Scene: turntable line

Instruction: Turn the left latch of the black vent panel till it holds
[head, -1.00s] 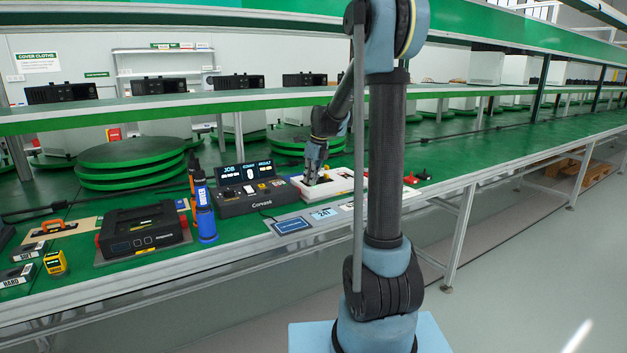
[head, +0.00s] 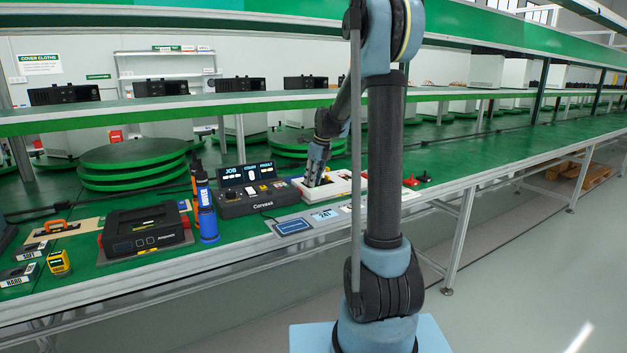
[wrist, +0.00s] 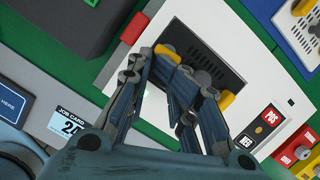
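The black vent panel (wrist: 212,52) sits in a white housing (wrist: 257,87), which also shows in the head view (head: 345,184). In the wrist view, a yellow latch (wrist: 167,53) shows at the panel's upper left, right at my fingertips. A second yellow latch (wrist: 227,101) shows at the lower right, beside my right finger. In the head view, my gripper (head: 315,180) is tilted over the housing and the latches are too small to make out.
A Convexa console (head: 262,200) stands left of the housing. Blue bottle (head: 207,222), black device (head: 145,232) and yellow gauge (head: 59,262) are further left. A green shelf (head: 200,107) runs above the bench.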

